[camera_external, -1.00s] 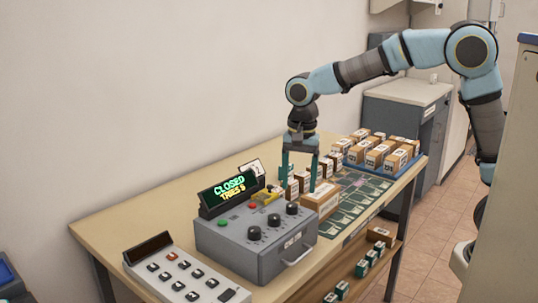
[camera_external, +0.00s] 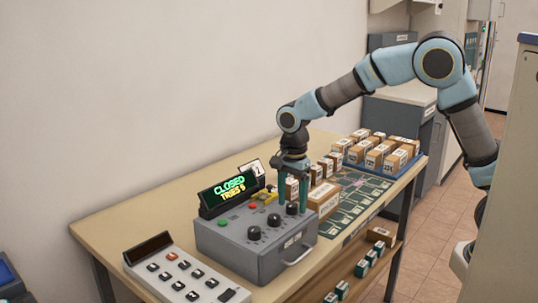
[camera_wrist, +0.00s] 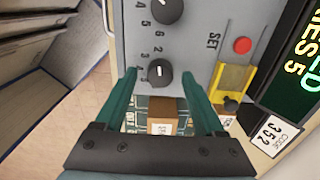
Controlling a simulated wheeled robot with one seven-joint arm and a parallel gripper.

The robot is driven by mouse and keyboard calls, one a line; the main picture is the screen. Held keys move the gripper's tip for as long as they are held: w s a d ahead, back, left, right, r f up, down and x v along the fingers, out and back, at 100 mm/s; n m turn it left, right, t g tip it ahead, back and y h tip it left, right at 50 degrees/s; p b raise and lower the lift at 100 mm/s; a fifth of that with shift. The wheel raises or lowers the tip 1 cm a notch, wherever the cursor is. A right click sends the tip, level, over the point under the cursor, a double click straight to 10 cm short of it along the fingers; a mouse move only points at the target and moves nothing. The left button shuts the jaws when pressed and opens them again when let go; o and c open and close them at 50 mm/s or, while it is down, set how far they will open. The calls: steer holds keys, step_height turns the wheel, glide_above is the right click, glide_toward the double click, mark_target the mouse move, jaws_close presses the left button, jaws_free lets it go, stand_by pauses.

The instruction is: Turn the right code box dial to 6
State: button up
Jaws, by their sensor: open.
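The code box (camera_external: 262,248) is a grey box on the table with black dials on its top. The right dial (camera_external: 292,208) is partly hidden by my gripper (camera_external: 291,204), which points down over it. In the wrist view the right dial (camera_wrist: 158,77) shows between the two green fingertips of my open gripper (camera_wrist: 158,72), with a gap on each side. A white mark shows on the dial, but I cannot surely read which number it faces. The middle dial (camera_external: 274,220) and left dial (camera_external: 254,233) are clear of the gripper.
A lit display (camera_external: 229,192) reading CLOSED stands behind the dials. A red button (camera_wrist: 242,45) marked SET and a yellow part (camera_wrist: 233,77) sit beside them. A card (camera_wrist: 277,133) reads 352. A keypad (camera_external: 185,275) lies left; boxes (camera_external: 324,197) stand close right.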

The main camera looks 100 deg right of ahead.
steer(key=shift+f, duration=0.35)
steer(key=shift+c, duration=0.3)
jaws_close()
